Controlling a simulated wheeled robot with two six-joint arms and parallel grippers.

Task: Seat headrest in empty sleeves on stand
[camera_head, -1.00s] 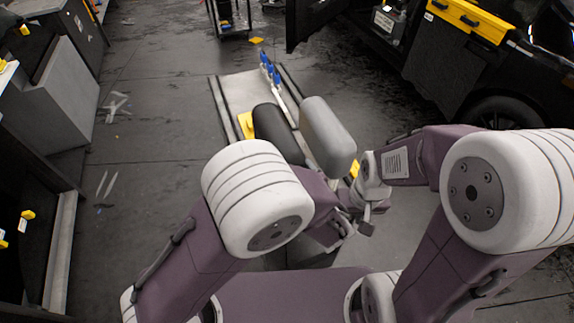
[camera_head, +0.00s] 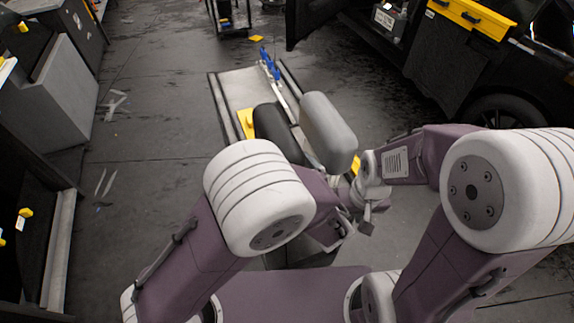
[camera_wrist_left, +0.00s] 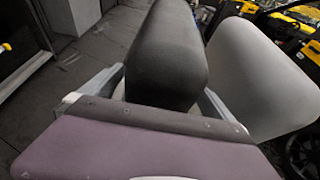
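A black padded headrest (camera_head: 277,128) and a grey padded headrest (camera_head: 328,130) stand close side by side in the head view, just past my left arm. In the left wrist view the black headrest (camera_wrist_left: 172,50) is straight ahead and the grey one (camera_wrist_left: 258,78) is to its right. Parts of my left gripper (camera_wrist_left: 158,95) show on both sides of the black headrest's lower end; contact is hidden. My right gripper (camera_head: 366,218) is below and right of the grey headrest, small and partly covered. The headrests' posts, the sleeves and most of the stand are hidden.
A pale platform with dark rails (camera_head: 232,90) lies beyond the headrests, with blue-handled tools (camera_head: 268,65) on it. A yellow piece (camera_head: 246,122) is left of the black headrest. A dark car (camera_head: 500,110) is at right, grey cabinets (camera_head: 45,95) at left. Floor between is mostly open.

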